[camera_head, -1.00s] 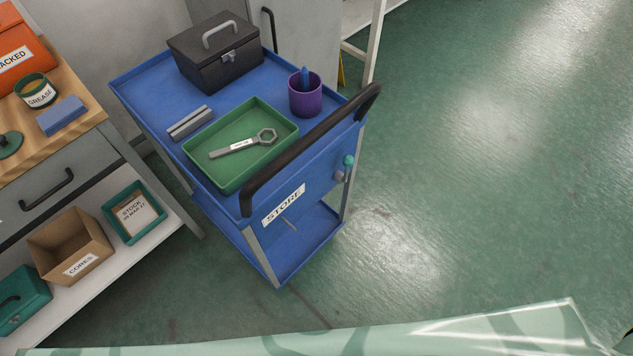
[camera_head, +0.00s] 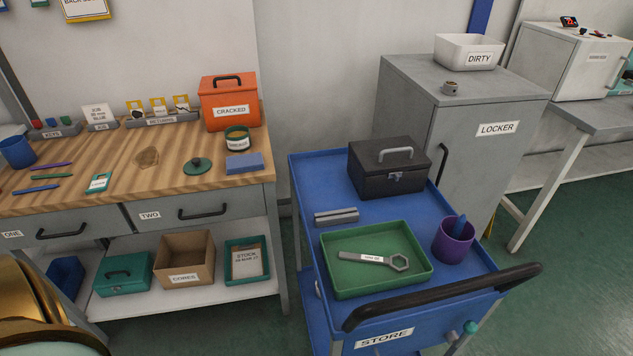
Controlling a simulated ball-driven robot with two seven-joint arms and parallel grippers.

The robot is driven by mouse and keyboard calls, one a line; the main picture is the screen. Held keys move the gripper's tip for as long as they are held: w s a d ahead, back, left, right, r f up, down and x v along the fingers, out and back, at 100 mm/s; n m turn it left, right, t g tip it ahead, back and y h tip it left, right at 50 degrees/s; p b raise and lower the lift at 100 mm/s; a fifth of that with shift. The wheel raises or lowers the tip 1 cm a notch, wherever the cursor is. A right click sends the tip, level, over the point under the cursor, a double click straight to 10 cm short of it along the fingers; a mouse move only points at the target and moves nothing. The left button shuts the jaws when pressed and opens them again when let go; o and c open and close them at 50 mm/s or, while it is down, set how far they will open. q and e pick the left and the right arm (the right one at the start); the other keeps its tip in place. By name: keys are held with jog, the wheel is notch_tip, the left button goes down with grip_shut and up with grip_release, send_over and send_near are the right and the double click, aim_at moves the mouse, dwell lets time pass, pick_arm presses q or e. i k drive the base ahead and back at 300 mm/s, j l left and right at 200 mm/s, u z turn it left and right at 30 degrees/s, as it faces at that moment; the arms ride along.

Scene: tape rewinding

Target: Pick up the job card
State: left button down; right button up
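The job card (camera_head: 97,114) is a small white card with dark print, which seems to read "JOB" and "BLUE". It stands upright in a small grey holder (camera_head: 102,127) at the back of the wooden bench top (camera_head: 110,158), left of the middle. The key rack is on its left and the returns rack on its right. Neither of my grippers shows in this view, so I cannot see whether they are open or shut.
On the bench are a key rack (camera_head: 58,129), a returns rack (camera_head: 160,119), an orange "CRACKED" box (camera_head: 229,108), a grease tin (camera_head: 236,141) and a blue mug (camera_head: 17,152). The blue store cart (camera_head: 303,208) stands right of the bench, before the locker (camera_head: 466,110). Green floor is open at right.

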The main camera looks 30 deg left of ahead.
aim_at(100, 113)
jog(key=u, duration=2.25)
jog(key=i+j+u, duration=0.65)
